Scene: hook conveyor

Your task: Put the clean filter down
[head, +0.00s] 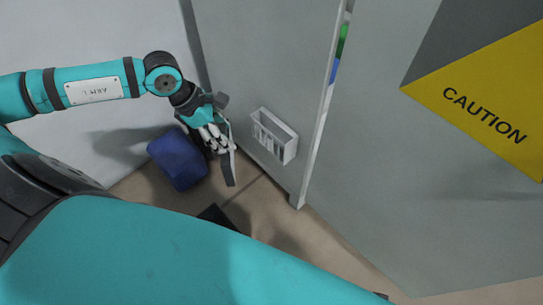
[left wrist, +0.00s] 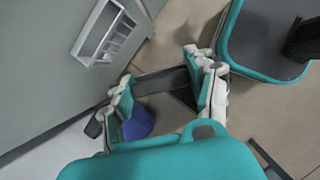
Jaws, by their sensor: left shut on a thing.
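My left gripper (head: 220,140) is shut on a thin dark grey panel, which I take to be the clean filter (head: 230,168). In the left wrist view the filter (left wrist: 160,82) spans between the two fingers of the gripper (left wrist: 166,84). It is held in the air, just left of a white slotted holder (head: 281,140) on a grey cabinet panel. The holder (left wrist: 103,34) also shows at upper left in the left wrist view, apart from the filter. The fingers hide part of the filter. My right gripper is not in view.
A blue container (head: 178,158) stands on the floor behind the left gripper, near the wall. A grey cabinet (head: 265,60) rises behind the holder. A yellow caution sign (head: 485,100) is at right. Beige floor (head: 255,195) shows free below the holder.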

